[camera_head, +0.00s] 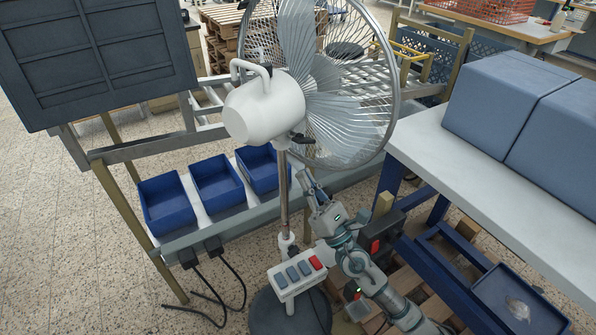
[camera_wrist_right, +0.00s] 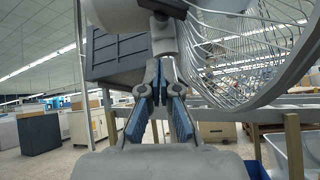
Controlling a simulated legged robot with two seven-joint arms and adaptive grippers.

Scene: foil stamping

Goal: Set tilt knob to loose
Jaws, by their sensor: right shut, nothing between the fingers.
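A white pedestal fan (camera_head: 262,108) with a wire cage stands at the centre of the head view. A black tilt knob (camera_head: 302,139) sits at its neck, just under the motor housing. It also shows as a dark piece at the top of the right wrist view (camera_wrist_right: 165,9). My right gripper (camera_head: 303,177) is below the knob, beside the pole (camera_head: 284,195). Its fingertips (camera_wrist_right: 160,66) point up towards the neck, shut and empty, apart from the knob. I cannot tell the knob's setting. My left gripper is not in view.
A switch box (camera_head: 297,272) with several grey buttons and a red one is low on the pole. Blue bins (camera_head: 172,203) stand on a rack to the left. A white table (camera_head: 480,180) with blue-grey boxes is at the right. The cage (camera_head: 385,120) overhangs my right arm.

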